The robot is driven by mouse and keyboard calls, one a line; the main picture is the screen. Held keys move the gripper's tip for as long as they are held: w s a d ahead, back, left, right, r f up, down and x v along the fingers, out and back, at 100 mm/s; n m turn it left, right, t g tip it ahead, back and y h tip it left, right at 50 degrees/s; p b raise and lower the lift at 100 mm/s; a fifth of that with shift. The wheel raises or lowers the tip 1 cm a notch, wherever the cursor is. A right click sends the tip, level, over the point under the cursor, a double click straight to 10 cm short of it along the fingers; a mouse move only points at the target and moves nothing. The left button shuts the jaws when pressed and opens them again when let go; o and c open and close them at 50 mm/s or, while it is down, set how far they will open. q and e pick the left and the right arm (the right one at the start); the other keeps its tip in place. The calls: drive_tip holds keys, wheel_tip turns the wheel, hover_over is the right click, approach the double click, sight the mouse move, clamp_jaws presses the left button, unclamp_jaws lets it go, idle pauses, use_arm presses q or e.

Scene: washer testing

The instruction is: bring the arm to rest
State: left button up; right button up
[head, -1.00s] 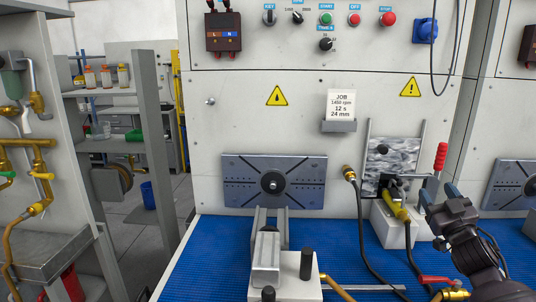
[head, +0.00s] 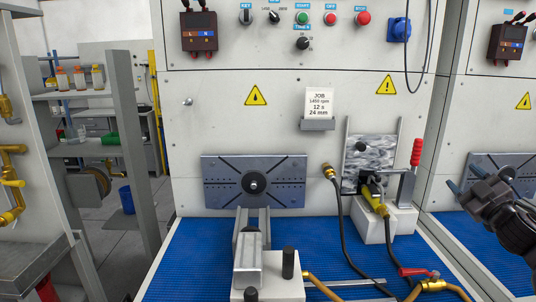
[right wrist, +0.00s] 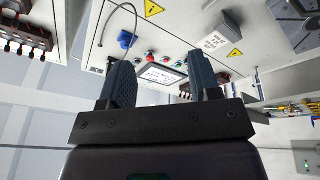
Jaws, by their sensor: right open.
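My right gripper (head: 478,194) is at the right side of the head view, raised in front of the neighbouring bay. Its jaws are open and empty. In the right wrist view the two dark fingers (right wrist: 160,85) stand apart with nothing between them, and the test panel shows tilted beyond them. My left gripper is in no view.
A slotted plate (head: 225,182) is on the panel. A job card (head: 319,103) sits above. Hoses and a red-handled valve (head: 414,271) lie on the blue mat (head: 185,255).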

drive_tip(key=s+f+g+h, duration=0.1)
drive_tip(key=s+f+g, duration=0.1)
drive_tip(key=s+f, duration=0.45)
drive_tip(key=s+a+f+g, duration=0.15)
drive_tip(key=s+f, duration=0.25)
drive_tip(key=f, duration=0.6)
drive_tip(key=s+f+g+h, duration=0.1)
drive_tip(key=s+f+g, duration=0.2)
drive_tip(key=s+f, duration=0.35)
drive_tip(key=s+a+f+g, duration=0.3)
drive_tip(key=s+f+g, duration=0.2)
drive_tip(key=s+f, duration=1.05)
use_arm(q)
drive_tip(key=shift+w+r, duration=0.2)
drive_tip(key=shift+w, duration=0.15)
use_arm(e)
drive_tip(key=a+f+m+t, duration=0.1)
drive_tip(key=a+f+m, duration=0.2)
drive_tip(key=a+m, duration=0.6)
drive_tip(key=a, duration=1.1)
drive_tip(key=shift+s+f+t, duration=0.2)
drive_tip(key=shift+f+t, duration=0.1)
drive_tip(key=shift+t, duration=0.05)
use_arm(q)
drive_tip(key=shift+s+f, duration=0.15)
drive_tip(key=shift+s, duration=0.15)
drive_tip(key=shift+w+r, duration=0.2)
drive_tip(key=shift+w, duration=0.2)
